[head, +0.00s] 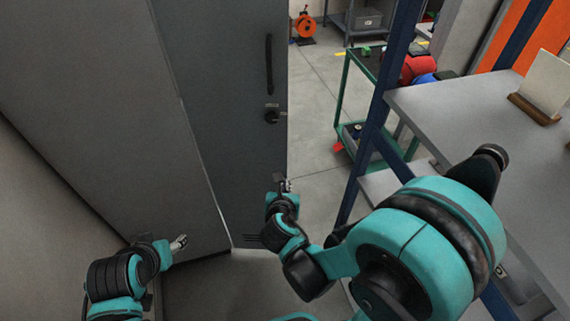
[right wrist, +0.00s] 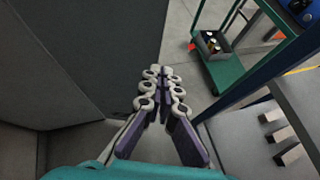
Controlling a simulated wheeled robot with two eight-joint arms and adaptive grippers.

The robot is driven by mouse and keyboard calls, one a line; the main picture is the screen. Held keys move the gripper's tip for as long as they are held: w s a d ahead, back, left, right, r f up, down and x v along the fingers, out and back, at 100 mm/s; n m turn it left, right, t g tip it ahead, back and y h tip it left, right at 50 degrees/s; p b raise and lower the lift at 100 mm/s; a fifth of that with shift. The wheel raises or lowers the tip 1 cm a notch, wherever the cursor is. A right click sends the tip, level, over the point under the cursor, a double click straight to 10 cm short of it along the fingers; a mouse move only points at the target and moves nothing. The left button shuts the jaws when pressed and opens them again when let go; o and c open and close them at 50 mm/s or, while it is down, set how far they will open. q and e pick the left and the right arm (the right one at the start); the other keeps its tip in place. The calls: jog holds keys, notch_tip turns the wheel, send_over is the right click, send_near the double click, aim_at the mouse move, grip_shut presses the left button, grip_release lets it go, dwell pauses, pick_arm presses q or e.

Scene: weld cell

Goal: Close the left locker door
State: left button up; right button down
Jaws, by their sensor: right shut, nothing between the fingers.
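A dark grey locker door (head: 225,60) stands upright in the head view, at an angle to a lighter grey panel on its left. It has a black bar handle (head: 269,65) and a lock (head: 271,114) near its free right edge. Floor shows past that edge. My right gripper (head: 284,182) is at the lower right edge of the door; I cannot tell if it touches. In the right wrist view its fingers (right wrist: 163,72) are together and empty, beside a dark panel (right wrist: 110,45). My left gripper (head: 181,242) is low, in front of the lighter panel; its jaws are too small to read.
A blue rack post (head: 375,125) and a grey shelf (head: 480,110) stand close on the right, near my right arm. A green cart (head: 340,85) with red and blue items is behind. A grey wall (head: 45,190) bounds the left. Floor is open beyond the door.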

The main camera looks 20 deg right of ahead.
jog(key=b, duration=0.3)
send_near(285, 159)
notch_tip(285, 159, down, 3)
jog(key=shift+n, duration=0.4)
jog(key=w, duration=0.1)
jog(key=w+d, duration=0.1)
jog(key=w+b, duration=0.1)
jog(key=w, duration=0.1)
jog(key=shift+d+f, duration=0.3)
jog(key=shift+f, duration=0.05)
jog(key=shift+w+d, duration=0.1)
jog(key=shift+w, duration=0.4)
